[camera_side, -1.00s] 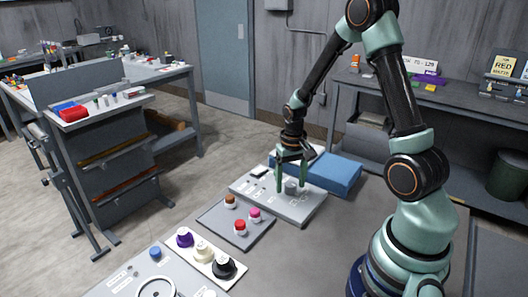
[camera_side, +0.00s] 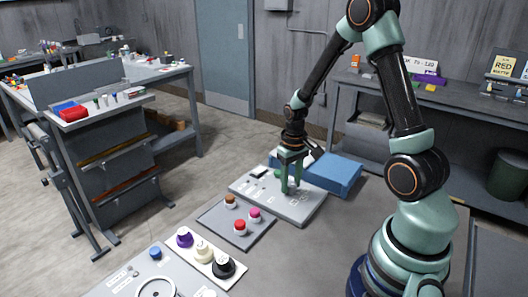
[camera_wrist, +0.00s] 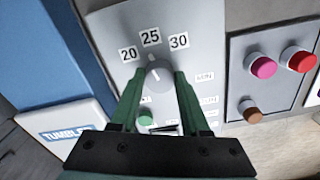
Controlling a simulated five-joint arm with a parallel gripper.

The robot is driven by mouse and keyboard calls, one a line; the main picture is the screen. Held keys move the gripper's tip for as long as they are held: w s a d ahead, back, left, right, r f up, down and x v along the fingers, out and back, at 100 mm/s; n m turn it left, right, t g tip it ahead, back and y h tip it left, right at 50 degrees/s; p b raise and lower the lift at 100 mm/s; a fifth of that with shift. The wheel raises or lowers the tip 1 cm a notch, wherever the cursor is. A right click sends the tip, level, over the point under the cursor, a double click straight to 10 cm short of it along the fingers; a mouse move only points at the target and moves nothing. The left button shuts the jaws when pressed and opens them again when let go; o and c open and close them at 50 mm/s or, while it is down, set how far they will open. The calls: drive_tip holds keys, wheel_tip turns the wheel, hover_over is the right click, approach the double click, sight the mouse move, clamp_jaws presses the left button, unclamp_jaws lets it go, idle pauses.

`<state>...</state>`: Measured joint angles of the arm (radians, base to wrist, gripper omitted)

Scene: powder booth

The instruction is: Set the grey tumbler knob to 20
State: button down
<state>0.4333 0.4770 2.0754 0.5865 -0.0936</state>
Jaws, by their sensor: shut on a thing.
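The grey knob (camera_wrist: 158,78) sits on a light grey panel (camera_wrist: 106,24), with a white pointer mark aimed at about the 25 label (camera_wrist: 150,37). The 20 label (camera_wrist: 128,54) is to its left and the 30 label (camera_wrist: 179,41) to its right. My gripper (camera_wrist: 157,80) has one finger on each side of the knob and is shut on it. In the side view my gripper (camera_side: 291,184) reaches down onto the panel (camera_side: 308,208) and mostly hides the knob.
A blue box (camera_side: 335,174) lies behind the panel. A grey plate (camera_side: 262,234) with red, pink and brown buttons is in front. Nearer are purple, cream and black knobs (camera_side: 224,266). A green button (camera_wrist: 145,117) and a white "TUMBLE..." plate (camera_wrist: 75,130) show in the wrist view.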

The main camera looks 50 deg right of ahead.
sight(291, 185)
drive_tip(key=n, duration=0.5)
drive_tip(key=shift+a+n, duration=0.1)
drive_tip(key=shift+n, duration=0.6)
drive_tip(key=shift+c, duration=1.9)
unclamp_jaws()
wheel_tip(291, 185, up, 12)
drive_tip(key=shift+s, duration=0.1)
